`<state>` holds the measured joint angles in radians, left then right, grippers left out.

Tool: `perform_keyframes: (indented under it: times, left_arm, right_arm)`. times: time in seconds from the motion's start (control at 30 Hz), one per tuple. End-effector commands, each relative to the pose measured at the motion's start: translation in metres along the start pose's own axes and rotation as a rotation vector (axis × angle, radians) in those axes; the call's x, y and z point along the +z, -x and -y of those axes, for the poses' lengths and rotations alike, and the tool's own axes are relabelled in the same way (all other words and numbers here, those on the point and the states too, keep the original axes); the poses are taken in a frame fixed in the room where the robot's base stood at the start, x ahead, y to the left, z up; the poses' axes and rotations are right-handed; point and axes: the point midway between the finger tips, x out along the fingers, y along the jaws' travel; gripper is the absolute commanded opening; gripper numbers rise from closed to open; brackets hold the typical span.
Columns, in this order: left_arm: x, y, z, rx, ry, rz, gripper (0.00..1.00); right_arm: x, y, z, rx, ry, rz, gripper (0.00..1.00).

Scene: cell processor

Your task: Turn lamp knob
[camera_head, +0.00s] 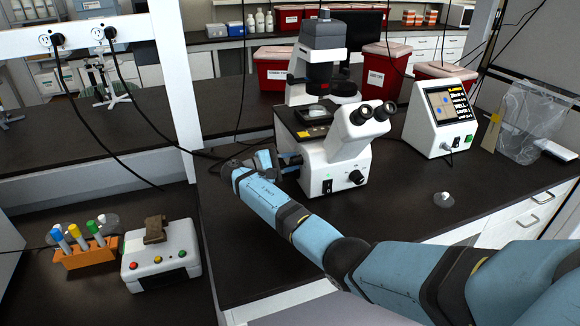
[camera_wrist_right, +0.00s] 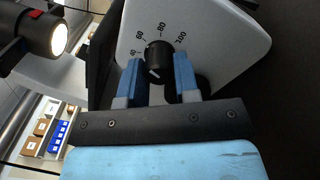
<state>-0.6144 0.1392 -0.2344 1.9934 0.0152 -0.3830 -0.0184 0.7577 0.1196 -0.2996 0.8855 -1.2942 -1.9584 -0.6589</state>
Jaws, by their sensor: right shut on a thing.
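The lamp knob (camera_wrist_right: 158,58) is a black round dial with a pale pointer line, on a white panel with a printed scale in the right wrist view. My right gripper (camera_wrist_right: 158,78) has its two blue fingers on either side of the knob and is shut on it. In the head view my right gripper (camera_head: 290,161) reaches the left side of the white microscope (camera_head: 345,140). The knob cannot be made out in the head view. A lit lamp (camera_wrist_right: 60,36) shows at the upper left of the right wrist view. My left gripper is not in view.
A white device with a screen (camera_head: 440,115) stands right of the microscope. A small white object (camera_head: 444,199) lies on the dark bench (camera_head: 400,210). At lower left are a control box (camera_head: 160,262) and an orange tube rack (camera_head: 85,255). Black cables hang at left.

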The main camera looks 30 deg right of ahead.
Motion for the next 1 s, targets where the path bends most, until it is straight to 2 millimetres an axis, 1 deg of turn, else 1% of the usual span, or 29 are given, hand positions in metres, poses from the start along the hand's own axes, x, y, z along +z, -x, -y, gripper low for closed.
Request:
perform_keyframes:
  times: [0.03, 0.6, 0.8, 1.0]
  left_arm:
    - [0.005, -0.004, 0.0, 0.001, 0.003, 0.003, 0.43]
    - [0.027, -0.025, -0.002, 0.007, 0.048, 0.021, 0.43]
    - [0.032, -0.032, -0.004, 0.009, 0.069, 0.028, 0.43]
    - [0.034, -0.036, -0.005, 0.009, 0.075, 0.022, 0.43]
  right_arm:
    - [-0.002, 0.0, 0.003, 0.0, -0.044, 0.0, 0.06]
    - [-0.002, 0.0, 0.002, 0.0, -0.563, 0.0, 0.06]
    - [-0.002, 0.0, 0.002, -0.001, -0.692, 0.0, 0.06]
    - [0.0, 0.0, 0.0, -0.001, -0.775, 0.001, 0.06]
